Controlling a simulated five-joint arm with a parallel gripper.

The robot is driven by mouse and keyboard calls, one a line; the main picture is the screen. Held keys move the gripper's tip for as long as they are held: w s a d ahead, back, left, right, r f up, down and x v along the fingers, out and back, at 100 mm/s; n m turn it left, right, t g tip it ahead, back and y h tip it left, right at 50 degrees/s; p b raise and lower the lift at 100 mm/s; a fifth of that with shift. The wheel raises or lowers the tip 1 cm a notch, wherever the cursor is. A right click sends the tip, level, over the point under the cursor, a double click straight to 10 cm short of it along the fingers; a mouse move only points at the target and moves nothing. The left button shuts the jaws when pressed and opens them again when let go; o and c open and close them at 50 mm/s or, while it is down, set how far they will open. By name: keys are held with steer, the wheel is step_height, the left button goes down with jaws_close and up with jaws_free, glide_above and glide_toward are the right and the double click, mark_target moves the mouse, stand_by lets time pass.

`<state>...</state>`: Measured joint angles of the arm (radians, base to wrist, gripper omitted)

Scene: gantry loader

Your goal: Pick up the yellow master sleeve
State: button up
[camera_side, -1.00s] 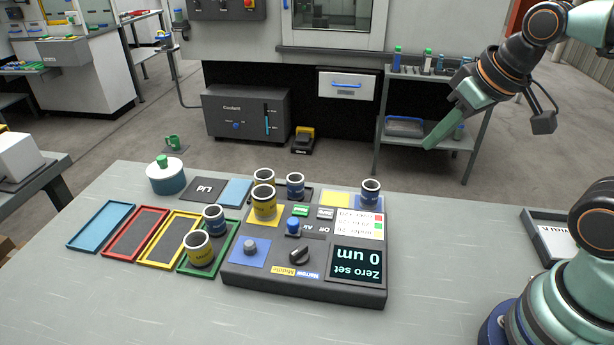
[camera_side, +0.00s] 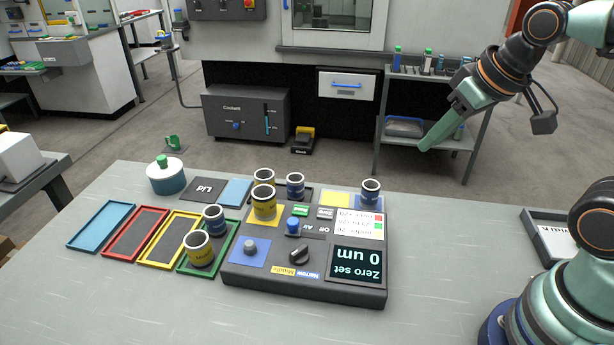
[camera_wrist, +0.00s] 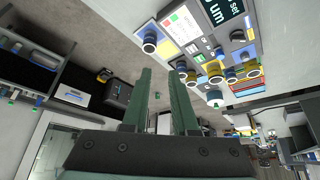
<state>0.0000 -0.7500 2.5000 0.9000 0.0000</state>
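Three yellow sleeves with dark bands and pale rims show in the side view. One yellow sleeve (camera_side: 264,208) stands upright on the dark gauge box (camera_side: 300,285), another yellow sleeve (camera_side: 263,177) stands just behind it, and a third yellow sleeve (camera_side: 199,255) stands at the green tray (camera_side: 228,258). Their labels are too small to read, so I cannot tell which is the master. Yellow sleeves also show at the upper right of the wrist view (camera_wrist: 253,71). My gripper (camera_side: 425,147) is high at the upper right, far from them, its fingers (camera_wrist: 160,70) apart and empty.
Blue sleeves (camera_side: 214,220), (camera_side: 295,187) and (camera_side: 370,193) stand near the yellow ones. Knobs (camera_side: 300,257) rise from the gauge box. Blue (camera_side: 72,243), red (camera_side: 110,253) and yellow (camera_side: 146,262) trays lie left. A lidded pot (camera_side: 167,180) stands behind. The table's front is clear.

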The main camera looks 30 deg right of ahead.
steer(key=o, duration=0.9)
steer(key=shift+o, duration=0.2)
steer(key=w+a+r+n+g, duration=0.2)
steer(key=w+a+r+n, duration=0.2)
steer(key=w, duration=0.3)
steer(key=n+g, duration=0.4)
steer(key=n, duration=0.7)
glide_above(264, 194)
steer(key=s, duration=0.2)
step_height(264, 194, down, 10)
steer(key=f, duration=0.8)
steer(key=a+f, duration=0.1)
steer(key=f, duration=0.3)
steer(key=shift+w, duration=0.1)
